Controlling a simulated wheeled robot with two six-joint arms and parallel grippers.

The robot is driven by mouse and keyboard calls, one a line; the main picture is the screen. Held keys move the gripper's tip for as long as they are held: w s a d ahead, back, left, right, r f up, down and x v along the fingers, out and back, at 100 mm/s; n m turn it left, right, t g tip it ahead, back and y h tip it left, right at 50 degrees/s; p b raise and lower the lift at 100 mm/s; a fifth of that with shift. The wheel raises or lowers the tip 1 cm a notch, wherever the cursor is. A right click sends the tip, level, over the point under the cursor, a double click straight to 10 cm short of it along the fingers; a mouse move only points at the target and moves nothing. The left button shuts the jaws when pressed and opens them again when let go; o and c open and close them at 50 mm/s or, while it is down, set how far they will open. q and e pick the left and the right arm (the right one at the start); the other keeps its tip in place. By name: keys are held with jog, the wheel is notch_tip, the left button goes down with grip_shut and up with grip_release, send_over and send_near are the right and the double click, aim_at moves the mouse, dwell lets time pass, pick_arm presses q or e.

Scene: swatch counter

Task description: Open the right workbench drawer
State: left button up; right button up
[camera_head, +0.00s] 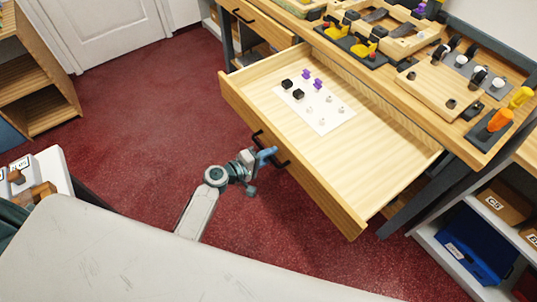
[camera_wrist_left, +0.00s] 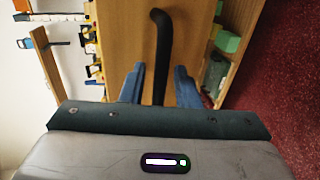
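The right workbench drawer (camera_head: 390,165) is pulled far out from under the bench top in the head view. Its light wood front carries a black bar handle (camera_head: 284,163), partly hidden behind my left gripper (camera_head: 267,154). In the left wrist view the handle (camera_wrist_left: 160,50) runs between the two blue fingers of my left gripper (camera_wrist_left: 160,78). The fingers are apart, one on each side of the bar, with a narrow gap showing on both sides. My right gripper is in neither view.
A white sheet (camera_head: 325,118) with small black, purple and pale pieces lies in the drawer. The left drawer (camera_head: 265,22) looks shut. Shelves with a blue bin (camera_head: 475,245) stand at the right. Red floor (camera_head: 140,125) is clear at the left.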

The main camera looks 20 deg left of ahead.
aim_at(281, 149)
pick_arm(q)
grip_shut()
jog(key=x, duration=0.2)
jog(key=r+b+x, duration=0.1)
jog(key=x, duration=0.1)
jog(key=shift+w+d+f, duration=0.1)
jog(key=shift+w+d, duration=0.15)
jog(key=shift+w, duration=0.1)
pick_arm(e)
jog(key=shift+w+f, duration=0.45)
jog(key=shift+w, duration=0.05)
pick_arm(q)
jog(key=shift+c, duration=1)
grip_release()
jog(key=shift+o, duration=1)
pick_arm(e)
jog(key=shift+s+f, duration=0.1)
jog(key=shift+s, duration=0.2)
